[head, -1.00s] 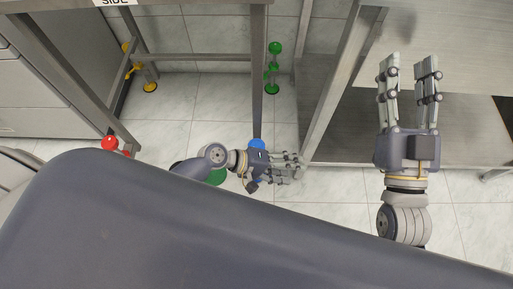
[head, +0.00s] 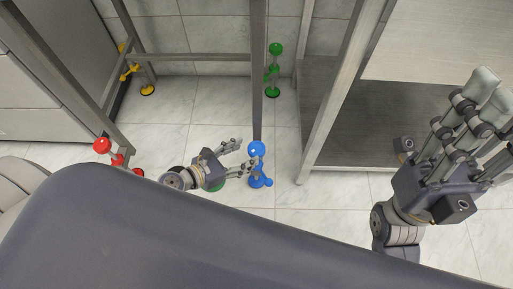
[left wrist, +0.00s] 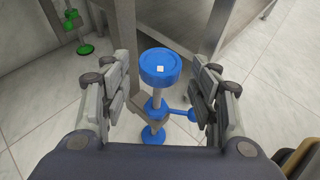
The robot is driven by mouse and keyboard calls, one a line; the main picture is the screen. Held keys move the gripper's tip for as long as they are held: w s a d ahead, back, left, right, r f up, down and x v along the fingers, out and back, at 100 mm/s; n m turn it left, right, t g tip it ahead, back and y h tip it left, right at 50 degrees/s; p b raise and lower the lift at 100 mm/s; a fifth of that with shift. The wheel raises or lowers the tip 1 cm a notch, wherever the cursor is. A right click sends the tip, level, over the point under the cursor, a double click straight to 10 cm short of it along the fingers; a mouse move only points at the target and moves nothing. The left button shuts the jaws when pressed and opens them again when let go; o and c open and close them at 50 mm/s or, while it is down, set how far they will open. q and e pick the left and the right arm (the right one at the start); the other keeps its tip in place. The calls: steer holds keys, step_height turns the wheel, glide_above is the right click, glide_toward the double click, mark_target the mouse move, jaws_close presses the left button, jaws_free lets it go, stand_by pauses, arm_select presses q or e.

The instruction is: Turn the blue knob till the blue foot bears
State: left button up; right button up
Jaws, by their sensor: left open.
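The blue knob (head: 256,149) is a round cap with a small white mark, at the lower end of a table leg. In the left wrist view the knob (left wrist: 160,66) stands upright between my fingers, with space on both sides. Below it are a post, a blue collar with a side lever (left wrist: 186,113), and the blue foot (left wrist: 153,136). The foot also shows in the head view (head: 260,183); I cannot tell whether it bears on the floor. My left gripper (head: 248,156) is open around the knob's left side, apparently not touching. My right gripper (head: 493,97) is open and empty at the right.
Similar parts in red (head: 102,146), yellow (head: 147,90) and green (head: 274,70) are at the frame's other legs. A metal leg (head: 257,90) rises by the knob. A metal shelf unit (head: 350,135) stands at the right. Tiled floor (head: 300,210) is clear nearby.

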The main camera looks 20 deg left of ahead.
mark_target(255, 148)
arm_select(q)
steer(key=b+x, duration=0.1)
steer(key=x, duration=0.5)
steer(key=shift+d, duration=0.1)
steer(key=shift+c, duration=0.5)
steer(key=c, duration=0.7)
